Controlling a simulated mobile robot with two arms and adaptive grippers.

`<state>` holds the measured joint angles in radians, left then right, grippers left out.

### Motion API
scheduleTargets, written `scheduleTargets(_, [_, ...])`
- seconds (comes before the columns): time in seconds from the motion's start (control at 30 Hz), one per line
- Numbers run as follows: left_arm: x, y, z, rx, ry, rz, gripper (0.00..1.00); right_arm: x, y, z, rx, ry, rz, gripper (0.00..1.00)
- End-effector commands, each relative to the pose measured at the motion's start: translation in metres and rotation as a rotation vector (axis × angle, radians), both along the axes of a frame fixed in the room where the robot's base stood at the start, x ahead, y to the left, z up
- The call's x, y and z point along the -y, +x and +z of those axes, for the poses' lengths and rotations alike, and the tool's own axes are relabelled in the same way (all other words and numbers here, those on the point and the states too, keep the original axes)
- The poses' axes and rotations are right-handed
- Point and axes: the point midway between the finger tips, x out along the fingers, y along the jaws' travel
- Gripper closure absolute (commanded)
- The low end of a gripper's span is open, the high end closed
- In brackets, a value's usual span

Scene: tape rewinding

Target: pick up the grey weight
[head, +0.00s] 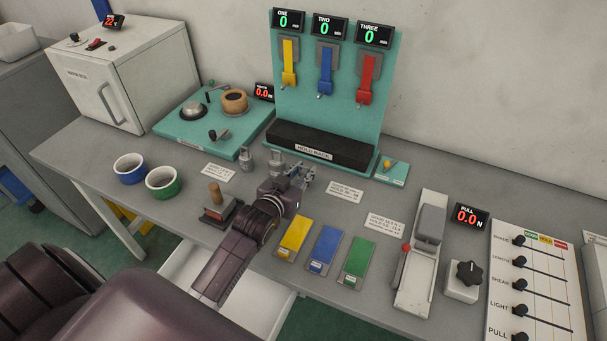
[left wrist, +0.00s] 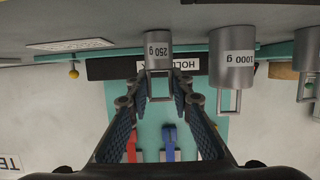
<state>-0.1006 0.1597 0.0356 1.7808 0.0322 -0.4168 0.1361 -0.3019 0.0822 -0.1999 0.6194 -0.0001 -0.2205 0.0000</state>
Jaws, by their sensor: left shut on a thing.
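The small grey weight marked 250 g (left wrist: 158,50) shows in the left wrist view, with its loop handle between my left gripper's (left wrist: 160,85) fingers. The fingers are shut on that handle. In the head view my left gripper (head: 296,176) is at the middle of the table and mostly hides this weight. A larger grey weight marked 1000 g (left wrist: 234,65) stands beside it, apart from the fingers; it also shows in the head view (head: 276,158). Another grey weight (head: 246,158) stands further left. I cannot tell whether the held weight touches the table. My right gripper is not in view.
The teal hold rack (head: 262,112) with yellow, blue and red levers stands behind the gripper. Yellow, blue and green plates (head: 325,247) lie in front. A wooden-handled stamp (head: 217,205) and blue and green bowls (head: 164,182) are to the left. A lever device (head: 420,255) is to the right.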

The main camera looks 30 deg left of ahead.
Motion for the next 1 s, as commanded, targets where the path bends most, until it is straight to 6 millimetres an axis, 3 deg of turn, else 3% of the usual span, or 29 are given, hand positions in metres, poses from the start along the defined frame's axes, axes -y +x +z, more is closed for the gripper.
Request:
scheduleTargets(0.27, [0.000, 0.001, 0.038, 0.011, 0.000, -0.001, 1.00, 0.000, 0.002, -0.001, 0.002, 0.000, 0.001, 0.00])
scheduleTargets(0.7, [-0.001, 0.001, 0.161, 0.011, 0.002, 0.001, 1.00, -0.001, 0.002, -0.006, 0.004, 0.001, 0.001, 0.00])
scheduleTargets(1.0, [-0.001, 0.001, 0.197, 0.006, 0.001, 0.001, 1.00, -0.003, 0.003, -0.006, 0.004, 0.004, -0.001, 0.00])
